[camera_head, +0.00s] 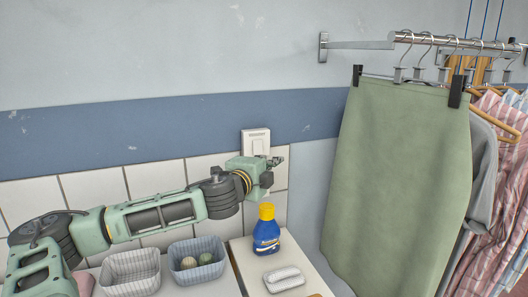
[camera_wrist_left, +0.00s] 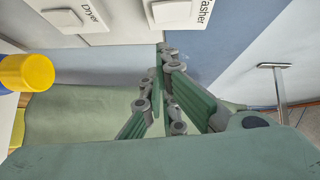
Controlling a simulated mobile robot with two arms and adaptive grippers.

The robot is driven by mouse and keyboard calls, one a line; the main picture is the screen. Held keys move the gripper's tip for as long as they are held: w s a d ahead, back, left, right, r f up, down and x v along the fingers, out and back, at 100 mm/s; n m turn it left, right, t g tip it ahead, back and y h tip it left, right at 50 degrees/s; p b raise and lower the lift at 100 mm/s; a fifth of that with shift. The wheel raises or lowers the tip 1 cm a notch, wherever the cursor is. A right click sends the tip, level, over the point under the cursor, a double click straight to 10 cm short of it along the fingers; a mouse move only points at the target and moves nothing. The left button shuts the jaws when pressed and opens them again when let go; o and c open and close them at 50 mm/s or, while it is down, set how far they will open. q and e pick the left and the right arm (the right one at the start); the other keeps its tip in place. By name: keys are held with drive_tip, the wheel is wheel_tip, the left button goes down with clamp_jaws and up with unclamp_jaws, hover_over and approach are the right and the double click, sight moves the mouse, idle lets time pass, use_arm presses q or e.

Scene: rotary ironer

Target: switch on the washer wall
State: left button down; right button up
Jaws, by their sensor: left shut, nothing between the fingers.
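The white washer wall switch (camera_wrist_left: 172,12) shows at the top of the left wrist view, beside a partly cropped label reading "asher". The dryer wall switch (camera_wrist_left: 62,18) is to its left, labelled "Dryer". In the head view a white switch plate (camera_head: 256,141) sits on the wall, its lower part hidden by my gripper. My left gripper (camera_head: 277,160) is shut and empty, close to that plate. In the left wrist view its fingertips (camera_wrist_left: 166,49) are just below the washer switch in the picture. I cannot tell whether they touch it, or the switch's position.
Below the arm stand two baskets (camera_head: 132,269) (camera_head: 197,263), a blue bottle with a yellow cap (camera_head: 266,236) and a white oval item (camera_head: 284,278). To the right, a green skirt (camera_head: 395,170) and other clothes hang from a wall rail (camera_head: 360,45). The wall above the plate is clear.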

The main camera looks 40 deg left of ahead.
sight(258, 147)
use_arm(q)
drive_tip(key=a, duration=0.1)
drive_tip(key=w+a+p, duration=0.1)
drive_tip(key=w+a, duration=0.1)
drive_tip(key=shift+a+f+p, duration=0.25)
drive_tip(key=shift+p, duration=0.05)
drive_tip(key=b, duration=0.2)
drive_tip(key=shift+w+a+f+m+t+y+b, duration=0.25)
drive_tip(key=shift+a+m+t+y+b, duration=0.05)
drive_tip(key=shift+a+t, duration=0.1)
drive_tip(key=shift+d, duration=0.1)
